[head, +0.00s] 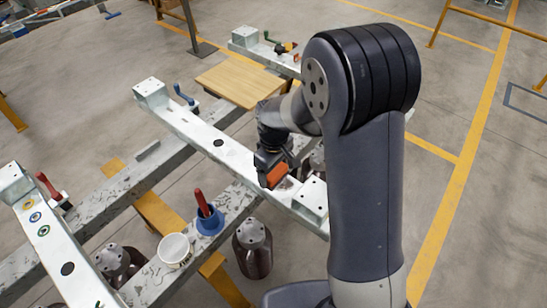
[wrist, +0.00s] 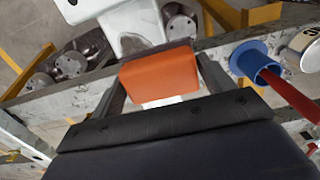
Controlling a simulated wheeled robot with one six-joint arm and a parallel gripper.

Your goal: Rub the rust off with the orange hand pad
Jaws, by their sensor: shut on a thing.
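My gripper (head: 268,166) is shut on the orange hand pad (head: 276,176). The pad is a block with an orange body, and in the wrist view it sits between my two fingers (wrist: 160,72), with a dark brownish layer along its far edge. The pad is over the near right part of the middle white steel frame (head: 187,124). A brownish rust patch (head: 286,184) shows on this frame just right of the pad. In the wrist view a faint brownish patch (wrist: 131,44) lies just beyond the pad. I cannot tell whether the pad touches the frame.
A blue holder (head: 210,222) with a red-handled tool (head: 202,202) and a white cup (head: 174,250) stand on the grey beam nearby. Another white frame (head: 50,245) lies at the left. A wooden board (head: 240,82) lies behind. Dark round-topped canisters (head: 252,248) stand below.

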